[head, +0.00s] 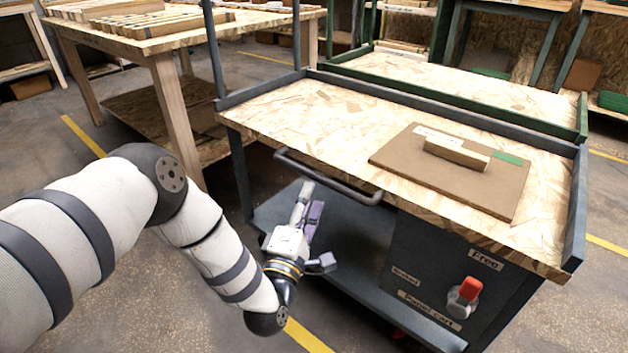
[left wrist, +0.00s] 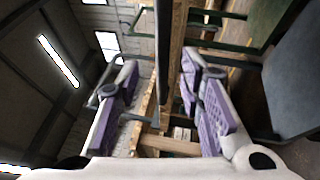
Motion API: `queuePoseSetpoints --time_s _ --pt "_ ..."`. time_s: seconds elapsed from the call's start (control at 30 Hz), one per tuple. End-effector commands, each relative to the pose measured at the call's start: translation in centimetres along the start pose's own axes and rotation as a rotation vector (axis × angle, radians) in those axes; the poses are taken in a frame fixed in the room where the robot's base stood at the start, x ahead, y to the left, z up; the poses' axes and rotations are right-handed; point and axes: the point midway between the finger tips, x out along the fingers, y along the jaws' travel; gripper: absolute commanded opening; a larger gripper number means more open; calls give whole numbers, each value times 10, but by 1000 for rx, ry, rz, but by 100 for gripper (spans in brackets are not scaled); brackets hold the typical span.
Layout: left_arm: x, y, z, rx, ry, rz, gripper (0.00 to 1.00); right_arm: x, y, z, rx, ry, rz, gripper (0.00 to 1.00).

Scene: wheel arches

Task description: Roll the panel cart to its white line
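The panel cart has a board top (head: 300,110) with dark raised edges and a dark bar handle (head: 330,180) along its near side. Its end panel carries a "Panel cart" label and a red-tipped brake lever (head: 466,292), which points up, toward the "Free" label. My left gripper (head: 312,205) is below and near the handle, over the lower shelf. In the left wrist view its purple-padded fingers (left wrist: 160,75) are apart. A dark bar shows between them in that view; I cannot tell whether they touch it. My right gripper is out of view. No white line shows.
A brown panel (head: 450,180) with a wooden block lies on the cart top. A wooden table (head: 150,45) stands at the left. A green-edged cart or bench (head: 450,85) stands close behind. Yellow floor lines (head: 82,137) show on the concrete. The floor at front left is free apart from my arm.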

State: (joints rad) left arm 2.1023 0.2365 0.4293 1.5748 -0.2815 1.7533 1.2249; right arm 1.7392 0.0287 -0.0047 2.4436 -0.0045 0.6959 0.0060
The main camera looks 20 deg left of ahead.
Motion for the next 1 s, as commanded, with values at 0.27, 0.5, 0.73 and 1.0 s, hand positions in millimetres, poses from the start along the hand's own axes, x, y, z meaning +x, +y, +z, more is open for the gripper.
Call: queuePoseSetpoints --time_s 0.27,0.5,0.73,1.0 --pt "58 -4 0 2 0 -4 35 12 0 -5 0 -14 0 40" --pt "70 -2 0 2 -1 -6 35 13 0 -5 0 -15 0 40" --pt "70 -2 0 2 -1 -6 14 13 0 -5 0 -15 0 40" --pt "69 -2 0 3 -1 -6 0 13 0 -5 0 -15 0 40"
